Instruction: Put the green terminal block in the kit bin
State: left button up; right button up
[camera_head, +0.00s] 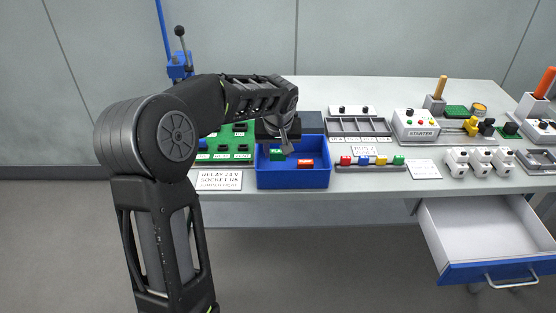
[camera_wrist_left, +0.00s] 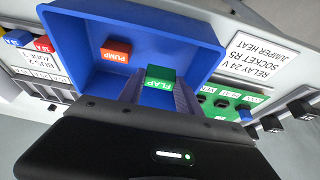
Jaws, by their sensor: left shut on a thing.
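The green terminal block, marked FLAP, (camera_wrist_left: 161,75) is between the fingers of my left gripper (camera_wrist_left: 158,92), which is shut on it. In the head view the green block (camera_head: 276,154) shows just below the gripper (camera_head: 286,146), over the inside of the blue kit bin (camera_head: 292,178). The bin's wall also shows in the left wrist view (camera_wrist_left: 72,50). I cannot tell whether the block touches the bin floor. My right gripper is in neither view.
An orange-red block marked PUMP (camera_head: 306,163) lies in the bin. A rail of coloured blocks (camera_head: 372,166) is right of the bin. A green socket board (camera_head: 228,142) and a label plate (camera_head: 220,180) are left of it. An open drawer (camera_head: 480,235) juts out at the right.

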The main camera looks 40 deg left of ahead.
aim_at(278, 160)
pick_arm(q)
jog(key=shift+f, duration=1.9)
jog(key=shift+f, duration=0.1)
jog(key=o, duration=1.3)
jog(key=shift+r, duration=0.3)
jog(key=v, duration=1.1)
jog(key=shift+s+d+r+b, duration=0.1)
jog(key=shift+s+r+b, duration=0.1)
jog(key=shift+r+b, duration=0.15)
